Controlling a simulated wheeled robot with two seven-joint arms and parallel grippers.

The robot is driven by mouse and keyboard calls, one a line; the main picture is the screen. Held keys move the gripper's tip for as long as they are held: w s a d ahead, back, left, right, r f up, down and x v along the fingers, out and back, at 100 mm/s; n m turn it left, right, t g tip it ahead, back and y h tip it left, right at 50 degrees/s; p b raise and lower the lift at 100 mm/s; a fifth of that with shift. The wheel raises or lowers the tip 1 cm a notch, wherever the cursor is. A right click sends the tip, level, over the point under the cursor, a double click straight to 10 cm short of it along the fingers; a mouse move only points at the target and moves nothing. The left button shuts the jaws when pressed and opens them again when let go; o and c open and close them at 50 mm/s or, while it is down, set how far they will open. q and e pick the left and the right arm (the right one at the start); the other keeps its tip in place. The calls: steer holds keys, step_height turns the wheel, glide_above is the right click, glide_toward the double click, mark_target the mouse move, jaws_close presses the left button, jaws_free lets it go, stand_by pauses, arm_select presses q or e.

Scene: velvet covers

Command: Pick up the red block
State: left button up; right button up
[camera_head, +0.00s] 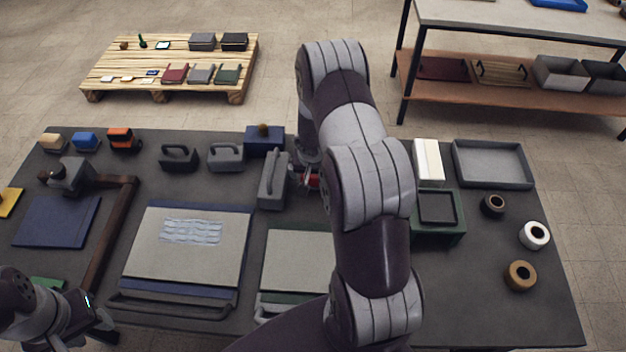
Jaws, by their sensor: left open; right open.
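The red block (313,178) shows as a small patch of red at the back middle of the dark table, just left of my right arm. Most of it is hidden by my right arm and gripper. My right gripper (301,178) is open and reaches down right at the red block. Its fingers are mostly hidden, so I cannot tell whether they touch the block or stand around it. My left gripper (106,328) is open and empty at the table's front left corner.
Left of the red block stand a grey handled block (273,180) and a blue box (264,140). Right of my arm are a green box (437,227), a white block (428,163), a grey tray (492,165) and tape rolls (534,236). Flat covers (190,250) fill the front.

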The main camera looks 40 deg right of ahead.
steer(key=shift+x, duration=0.8)
steer(key=shift+w+d+f, duration=0.1)
steer(key=shift+w+f, duration=0.05)
steer(key=shift+f, duration=0.15)
steer(key=c, duration=0.4)
steer(key=shift+r, duration=0.1)
steer(key=c, duration=0.8)
steer(key=shift+o, duration=0.2)
steer(key=shift+r, duration=0.4)
steer(key=r, duration=0.2)
steer(key=r+p, duration=0.1)
steer(key=r, duration=0.1)
steer(key=shift+s+d, duration=0.2)
steer(key=shift+s, duration=0.2)
steer(key=s+d+r+p, duration=0.3)
steer(key=s+d+r, duration=0.2)
steer(key=s, duration=0.4)
steer(key=shift+s+d+r, duration=0.2)
steer(key=shift+r, duration=0.4)
